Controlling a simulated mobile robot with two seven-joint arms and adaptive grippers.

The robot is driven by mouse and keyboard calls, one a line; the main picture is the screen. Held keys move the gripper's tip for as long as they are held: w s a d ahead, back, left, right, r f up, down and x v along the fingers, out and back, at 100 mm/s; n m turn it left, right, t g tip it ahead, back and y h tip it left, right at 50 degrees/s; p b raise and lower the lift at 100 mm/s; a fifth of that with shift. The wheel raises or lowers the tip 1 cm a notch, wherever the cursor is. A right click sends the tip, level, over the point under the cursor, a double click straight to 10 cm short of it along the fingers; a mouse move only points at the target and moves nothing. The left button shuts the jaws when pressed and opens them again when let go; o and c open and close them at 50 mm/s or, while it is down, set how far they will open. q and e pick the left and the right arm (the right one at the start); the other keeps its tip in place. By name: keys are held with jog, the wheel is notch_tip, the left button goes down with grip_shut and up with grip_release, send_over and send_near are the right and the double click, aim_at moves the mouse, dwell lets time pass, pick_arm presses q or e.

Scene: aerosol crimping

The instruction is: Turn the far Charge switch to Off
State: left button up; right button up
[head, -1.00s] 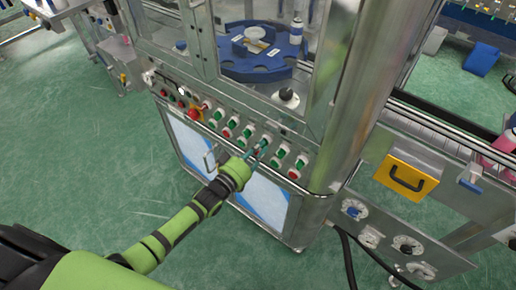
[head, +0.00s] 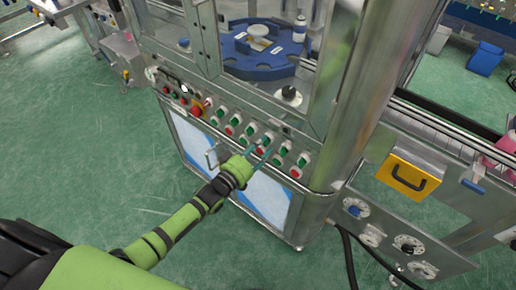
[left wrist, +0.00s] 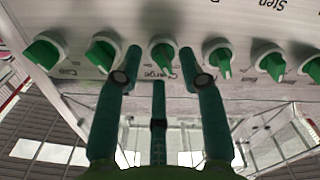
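A row of green rotary switches runs along the machine's front panel. In the left wrist view one green switch (left wrist: 163,54) sits between my fingertips, its grip pointing roughly downward. The label under it is partly hidden by a finger and seems to end in "arge". In the head view my left gripper (head: 263,151) reaches the panel from the front. My right gripper is not in view.
Close neighbours are a green switch to the left (left wrist: 103,52) and another to the right (left wrist: 222,60). A red emergency button (head: 196,111) is farther left on the panel. A metal handle (head: 211,157) is on the door below. A yellow box (head: 407,177) is at right.

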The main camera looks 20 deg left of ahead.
pick_arm(q)
jog(key=v, duration=1.2)
jog(key=s+a+f+m+g+y, duration=0.1)
jog(key=s+f+g+y, duration=0.2)
jog(key=f, duration=0.6)
jog(key=s+a+f+g, duration=0.2)
jog(key=s+f, duration=0.3)
jog(key=f, duration=0.4)
jog(key=s+a+f+m+g+y, duration=0.1)
jog(key=s+f+g+y, duration=0.2)
jog(key=f, duration=0.6)
jog(key=s+d+f+m+g, duration=0.1)
jog(key=s+f+g, duration=0.3)
jog(key=s, duration=0.8)
jog(key=s+d+f+m+g, duration=0.1)
jog(key=s+f+g, duration=0.3)
jog(key=s+f, duration=0.3)
jog(key=s, duration=0.5)
jog(key=shift+s+f+m, duration=0.3)
jog(key=shift+s+m, duration=0.05)
jog(key=shift+m, duration=0.05)
